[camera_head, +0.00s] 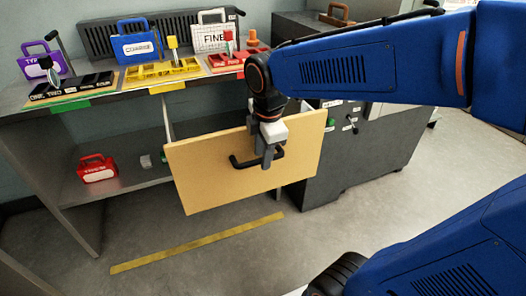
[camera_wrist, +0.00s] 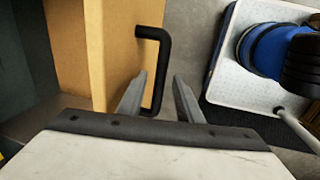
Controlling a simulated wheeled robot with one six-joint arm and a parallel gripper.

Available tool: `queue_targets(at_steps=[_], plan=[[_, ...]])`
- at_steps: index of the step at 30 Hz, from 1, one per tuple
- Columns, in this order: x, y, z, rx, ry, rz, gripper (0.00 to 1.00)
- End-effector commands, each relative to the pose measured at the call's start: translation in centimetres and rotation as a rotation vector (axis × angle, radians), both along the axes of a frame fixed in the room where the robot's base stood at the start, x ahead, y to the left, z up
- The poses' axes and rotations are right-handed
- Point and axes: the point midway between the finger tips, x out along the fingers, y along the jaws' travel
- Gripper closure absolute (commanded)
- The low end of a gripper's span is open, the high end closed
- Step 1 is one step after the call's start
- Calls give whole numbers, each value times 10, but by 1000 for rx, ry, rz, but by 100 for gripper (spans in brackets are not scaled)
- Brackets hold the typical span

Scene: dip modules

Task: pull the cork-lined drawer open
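The drawer has a tan wooden front (camera_head: 215,172), standing out ahead of the grey cabinet, so it is at least partly open. In the wrist view its front face (camera_wrist: 120,70) is on the left, with a pale top edge and a strip of tan interior (camera_wrist: 66,45) behind it. A black bar handle (camera_head: 238,163) is fixed to the front; it also shows in the wrist view (camera_wrist: 164,55). My gripper (camera_head: 268,160) is at the handle. In the wrist view its fingers (camera_wrist: 160,78) are apart, with the handle bar between them and a gap by the right finger.
Above the drawer, a counter carries coloured trays, a blue case (camera_head: 137,46), a white case (camera_head: 213,38) and a purple case (camera_head: 44,64). A red case (camera_head: 97,168) sits on the lower shelf. The floor ahead is clear, with a yellow strip (camera_head: 197,243).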

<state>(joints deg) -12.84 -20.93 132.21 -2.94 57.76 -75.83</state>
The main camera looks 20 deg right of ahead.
Motion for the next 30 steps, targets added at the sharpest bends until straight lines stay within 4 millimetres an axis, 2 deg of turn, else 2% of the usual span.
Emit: queue_targets(at_steps=[4, 8, 24, 30], plan=[[-1, 0, 7, 0, -1, 0, 68], [-4, 0, 23, 1, -3, 0, 68], [-25, 0, 128, 1, -3, 0, 68], [-31, 0, 157, 1, -2, 0, 68]])
